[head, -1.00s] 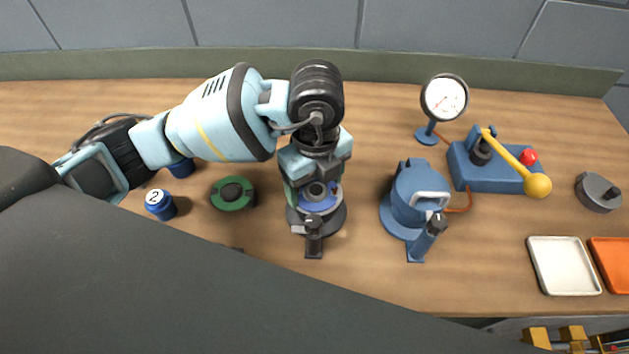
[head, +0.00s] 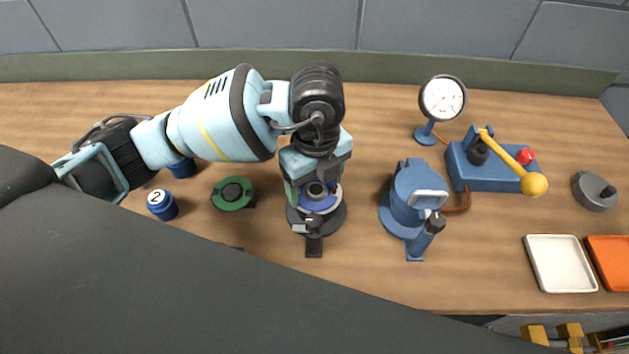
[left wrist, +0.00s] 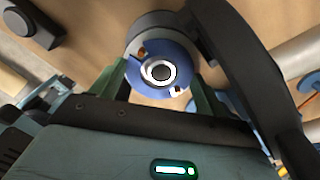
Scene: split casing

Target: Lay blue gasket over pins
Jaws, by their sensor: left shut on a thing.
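The blue gasket (head: 318,204) is a flat ring with notches at its edge. My left gripper (head: 314,190) is shut on it, over the dark round casing base (head: 336,222). In the left wrist view the gasket (left wrist: 148,82) lies between the green fingers, around a pale central ring. Small orange-brown and pale spots, apparently pins, show at its notches. I cannot tell whether the gasket rests flat on the base or sits slightly above it. The gripper hides the rear of the base. My right gripper is not in view.
A black clamp (head: 314,248) stands in front of the base. To the right are a blue housing (head: 414,195), a gauge (head: 442,98) and a yellow-lever device (head: 492,172). A green round part (head: 233,193) and a blue numbered can (head: 161,204) are left. A white tray (head: 560,264) lies right.

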